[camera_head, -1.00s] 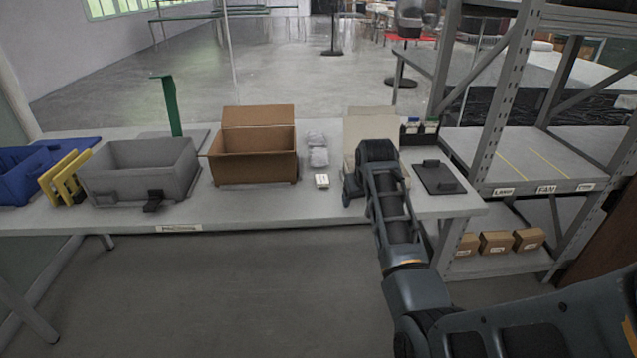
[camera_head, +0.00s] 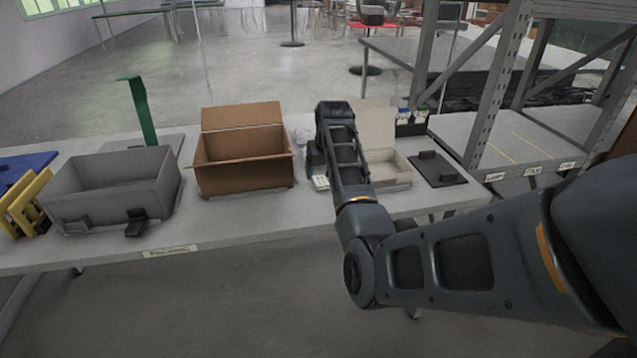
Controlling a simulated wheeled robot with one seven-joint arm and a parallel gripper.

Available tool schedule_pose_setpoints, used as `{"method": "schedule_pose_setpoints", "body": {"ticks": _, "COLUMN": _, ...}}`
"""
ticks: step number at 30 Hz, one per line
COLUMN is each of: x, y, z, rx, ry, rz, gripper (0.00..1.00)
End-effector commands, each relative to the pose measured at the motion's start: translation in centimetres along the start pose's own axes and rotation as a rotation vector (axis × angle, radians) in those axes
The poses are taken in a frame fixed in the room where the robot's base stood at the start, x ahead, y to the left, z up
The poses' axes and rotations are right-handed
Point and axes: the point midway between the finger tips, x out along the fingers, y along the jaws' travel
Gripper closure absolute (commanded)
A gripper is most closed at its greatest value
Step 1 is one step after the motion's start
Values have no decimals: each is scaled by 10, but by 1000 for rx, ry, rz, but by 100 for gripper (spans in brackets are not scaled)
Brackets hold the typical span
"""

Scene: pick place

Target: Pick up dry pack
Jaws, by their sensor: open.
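A small white packet (camera_head: 321,182), which looks like the dry pack, lies on the table just right of the open cardboard box. My arm partly hides it. My gripper (camera_head: 314,162) hangs at the end of my arm, just above the packet in the picture. It is open, but its fingertips are mostly hidden behind my arm. I cannot tell whether it touches the packet.
The open cardboard box (camera_head: 240,178) stands left of my gripper, a grey bin (camera_head: 105,190) farther left. A pale open carton (camera_head: 390,170) and a dark flat plate (camera_head: 447,172) are right. Pale wrapped material (camera_head: 300,136) is partly hidden behind. Metal shelving (camera_head: 490,90) stands at right.

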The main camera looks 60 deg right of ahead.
Motion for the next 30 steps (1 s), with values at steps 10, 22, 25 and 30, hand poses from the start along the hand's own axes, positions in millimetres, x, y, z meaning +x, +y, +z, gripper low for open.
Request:
{"method": "schedule_pose_setpoints", "body": {"ticks": 10, "x": 42, "y": 0, "z": 0, "rx": 1, "ry": -1, "rz": 0, "gripper": 28}}
{"method": "schedule_pose_setpoints", "body": {"ticks": 22, "x": 44, "y": 0, "z": 0, "rx": 1, "ry": 1, "rz": 0, "gripper": 40}}
{"method": "schedule_pose_setpoints", "body": {"ticks": 25, "x": 44, "y": 0, "z": 0, "rx": 0, "ry": 1, "rz": 0, "gripper": 50}}
{"method": "schedule_pose_setpoints", "body": {"ticks": 30, "x": 44, "y": 0, "z": 0, "rx": 0, "ry": 0, "rz": 0, "gripper": 66}}
